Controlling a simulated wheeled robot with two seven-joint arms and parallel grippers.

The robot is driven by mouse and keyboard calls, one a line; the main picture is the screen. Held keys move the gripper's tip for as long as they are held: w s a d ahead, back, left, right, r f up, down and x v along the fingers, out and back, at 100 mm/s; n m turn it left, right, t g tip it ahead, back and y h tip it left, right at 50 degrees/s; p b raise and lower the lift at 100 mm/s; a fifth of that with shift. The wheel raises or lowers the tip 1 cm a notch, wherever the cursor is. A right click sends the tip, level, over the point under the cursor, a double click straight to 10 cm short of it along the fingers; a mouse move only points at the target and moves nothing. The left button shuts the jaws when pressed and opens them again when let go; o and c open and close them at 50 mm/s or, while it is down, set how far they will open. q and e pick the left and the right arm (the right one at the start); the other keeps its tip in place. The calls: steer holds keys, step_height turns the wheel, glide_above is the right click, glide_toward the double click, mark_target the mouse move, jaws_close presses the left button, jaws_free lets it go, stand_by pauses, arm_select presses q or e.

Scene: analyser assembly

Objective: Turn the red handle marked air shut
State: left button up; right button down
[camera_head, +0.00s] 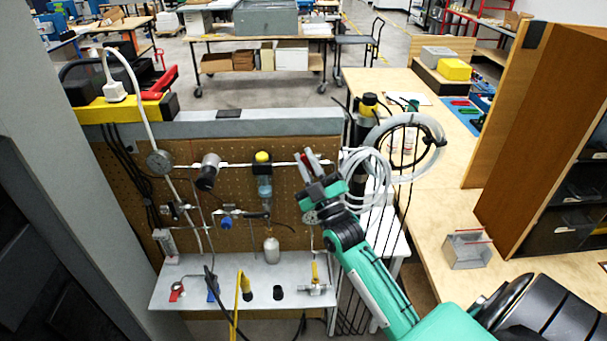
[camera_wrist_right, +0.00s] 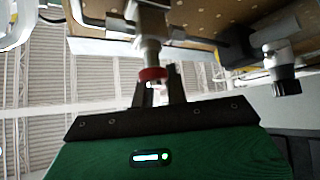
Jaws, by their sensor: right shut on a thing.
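In the right wrist view a red handle (camera_wrist_right: 152,74) sits at the end of a metal valve stem (camera_wrist_right: 150,48), between the two dark fingers of my right gripper (camera_wrist_right: 158,88). The fingers are shut on it. In the head view my right gripper (camera_head: 308,165) is up against the pegboard panel, near the white pipe; its fingers and wrist hide most of the handle there. I cannot read any air mark in either view. My left gripper is in neither view.
The pegboard (camera_head: 285,222) carries pipes, gauges and a blue-bodied filter (camera_head: 264,186) left of my gripper. Below is a grey shelf (camera_head: 210,268) with another red handle (camera_head: 176,292). Coiled white tubing (camera_head: 366,172) hangs close to my right wrist. A wooden bench (camera_head: 440,215) stands right.

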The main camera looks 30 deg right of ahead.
steer(key=m+h, duration=0.2)
steer(key=m+h+b, duration=0.1)
steer(key=m+h, duration=0.1)
steer(key=m, duration=0.1)
steer(key=d+m+h+b, duration=0.1)
steer(key=m+h, duration=0.1)
steer(key=h, duration=0.1)
steer(key=shift+s, duration=0.3)
steer(key=shift+s+d+r+m+g+h+b, duration=0.15)
steer(key=shift+m+g+h+b, duration=0.2)
steer(key=shift+m+h, duration=0.85)
steer(key=shift+s+d+m+g+h+b, duration=0.15)
steer(key=shift+m+g+h, duration=0.3)
steer(key=shift+m+h, duration=0.75)
steer(key=shift+d+r+m+g+h+b, duration=0.15)
steer(key=shift+m+g+h+b, duration=0.2)
steer(key=shift+m+h, duration=0.85)
steer(key=shift+m+y, duration=0.3)
steer(key=shift+m, duration=0.2)
steer(key=c, duration=1.4)
jaws_free()
